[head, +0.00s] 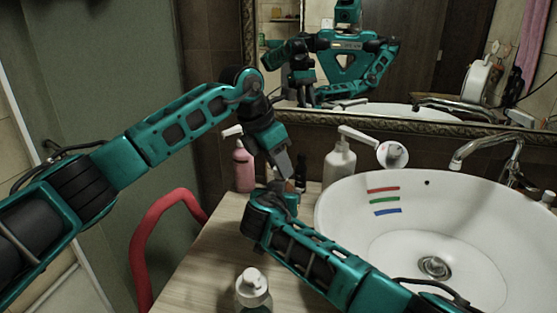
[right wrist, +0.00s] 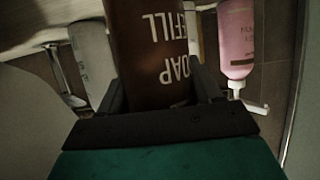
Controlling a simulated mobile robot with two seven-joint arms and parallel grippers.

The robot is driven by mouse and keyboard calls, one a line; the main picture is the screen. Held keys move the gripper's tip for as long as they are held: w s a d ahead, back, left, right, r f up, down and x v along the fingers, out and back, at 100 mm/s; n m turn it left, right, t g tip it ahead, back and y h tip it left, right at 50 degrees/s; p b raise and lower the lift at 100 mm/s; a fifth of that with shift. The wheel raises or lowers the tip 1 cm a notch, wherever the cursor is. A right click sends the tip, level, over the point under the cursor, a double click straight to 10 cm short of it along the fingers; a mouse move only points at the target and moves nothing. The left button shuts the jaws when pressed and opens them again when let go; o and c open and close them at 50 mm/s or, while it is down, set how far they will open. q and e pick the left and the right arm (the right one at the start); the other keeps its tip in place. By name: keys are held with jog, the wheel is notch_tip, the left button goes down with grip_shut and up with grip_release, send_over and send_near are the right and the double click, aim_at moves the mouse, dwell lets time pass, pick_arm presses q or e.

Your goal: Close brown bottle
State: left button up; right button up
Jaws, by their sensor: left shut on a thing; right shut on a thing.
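The brown bottle (right wrist: 148,40) with white "SOAP REFILL" lettering fills the middle of the right wrist view, where it looks upside down. My right gripper (right wrist: 160,88) is shut on its body, one finger on each side. In the head view my right gripper (head: 274,196) is low over the counter, and the bottle is mostly hidden by the grippers. My left gripper (head: 284,172) points down just above the right one. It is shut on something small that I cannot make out. The bottle's top and cap are hidden.
A pink pump bottle (head: 243,166) and a white pump bottle (head: 339,160) stand behind the grippers. A small dark bottle (head: 300,172) is close beside them. Another pump bottle (head: 253,290) stands at the counter's front. The white basin (head: 430,205) is on the right.

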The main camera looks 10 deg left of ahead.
pick_arm(q)
jog(key=shift+f, duration=0.2)
jog(key=o, duration=0.9)
jog(key=shift+f, duration=0.1)
jog(key=shift+o, duration=0.5)
jog(key=shift+s, duration=0.1)
jog(key=shift+d+f, duration=0.1)
jog(key=shift+s, duration=0.1)
jog(key=shift+d, duration=0.1)
notch_tip(320, 180, up, 5)
jog(key=shift+f, duration=0.1)
jog(key=shift+w, duration=0.2)
jog(key=shift+c, duration=0.4)
